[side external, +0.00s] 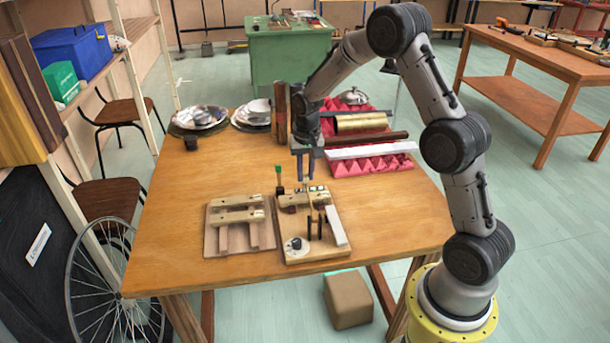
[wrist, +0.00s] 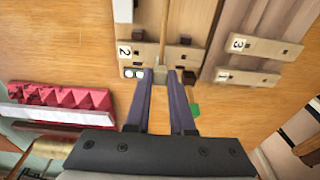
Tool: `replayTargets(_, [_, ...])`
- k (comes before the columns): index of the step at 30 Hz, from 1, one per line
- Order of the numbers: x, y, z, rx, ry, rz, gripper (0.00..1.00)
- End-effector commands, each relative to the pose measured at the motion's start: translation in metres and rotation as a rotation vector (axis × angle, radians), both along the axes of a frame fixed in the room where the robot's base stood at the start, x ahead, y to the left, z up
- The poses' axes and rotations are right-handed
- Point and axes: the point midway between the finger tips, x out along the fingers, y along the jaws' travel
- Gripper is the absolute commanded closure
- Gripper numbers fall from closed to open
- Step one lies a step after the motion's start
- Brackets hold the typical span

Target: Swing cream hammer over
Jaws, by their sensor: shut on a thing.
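My gripper (side external: 305,180) points down over the back of the right-hand wooden board (side external: 290,258) on the table. In the wrist view its two dark fingers (wrist: 160,82) are close together around a small pale piece, which I take to be the cream hammer (wrist: 160,73). A thin brown stick runs away from that piece along the board. The fingers hide most of the held piece. A cream block marked 2 (wrist: 128,52), with black and white spots beside the number, lies just left of the fingertips. A green-topped upright (side external: 278,174) stands close by on the left.
A second board (side external: 212,245) with cream bars marked 1 and 3 lies to the left. Red spiked foam (side external: 365,165), a white bar (side external: 370,150) and a brass tube (side external: 360,122) lie behind right. Metal lids (side external: 200,120) are at the back left.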

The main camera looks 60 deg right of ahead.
Motion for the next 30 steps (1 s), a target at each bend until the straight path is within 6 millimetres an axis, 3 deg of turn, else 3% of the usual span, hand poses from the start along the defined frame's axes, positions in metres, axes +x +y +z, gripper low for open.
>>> replayTargets(30, [-0.034,0.036,0.059,-0.394,-0.405,0.008,1.00])
